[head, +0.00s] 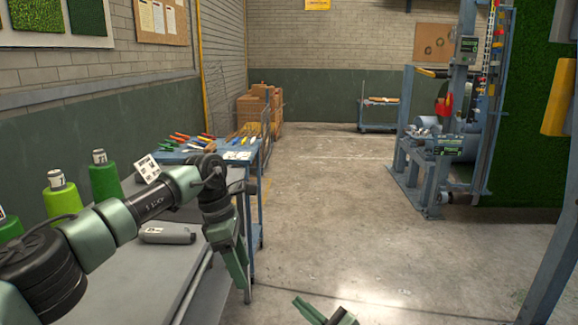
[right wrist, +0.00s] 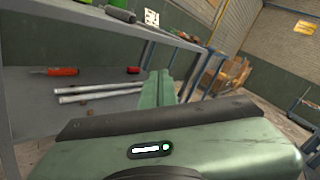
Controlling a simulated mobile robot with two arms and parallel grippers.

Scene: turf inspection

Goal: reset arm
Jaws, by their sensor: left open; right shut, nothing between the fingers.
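My left arm reaches in from the left in the head view, over the grey workbench (head: 150,275). Its green gripper (head: 238,268) points down beside the bench's right edge; it is open, with nothing seen between the fingers. My right gripper (head: 325,312) shows only partly at the bottom edge of the head view, over the floor. In the right wrist view the right gripper's green fingers (right wrist: 160,88) are together and empty, pointing toward the space beneath a bench top.
A blue machine frame (head: 432,180) stands at right. The middle floor is clear. Pale rods (right wrist: 100,92) lie on a lower shelf.

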